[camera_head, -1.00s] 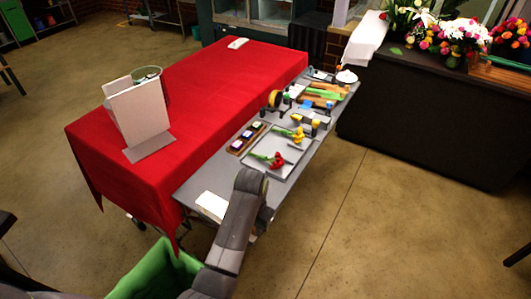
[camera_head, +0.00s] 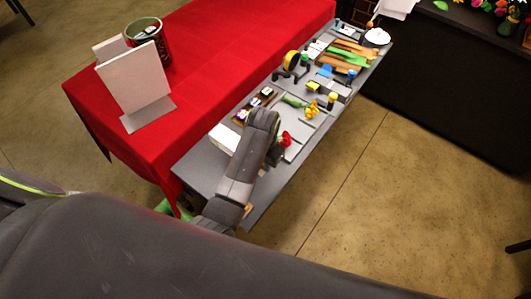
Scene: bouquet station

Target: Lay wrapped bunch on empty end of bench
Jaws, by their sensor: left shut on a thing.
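The grey bench (camera_head: 206,168) stands beside the red-covered table. Its near left end is mostly bare, apart from a white block (camera_head: 224,139). My left gripper (camera_head: 275,152) is over the bench, at the near edge of the light tray. It is shut, right beside a red flower head (camera_head: 286,139); the arm hides the stem and the fingertips' hold. A yellow flower (camera_head: 312,109) with a green stem lies farther up the tray. I cannot make out any wrapping on the flowers. My right gripper is not in view.
A dark box of small items (camera_head: 243,117), a yellow tape roll (camera_head: 291,61) and wooden and green tools (camera_head: 350,57) crowd the bench's far part. A white sign (camera_head: 135,78) and a tin (camera_head: 147,37) stand on the red cloth (camera_head: 215,50).

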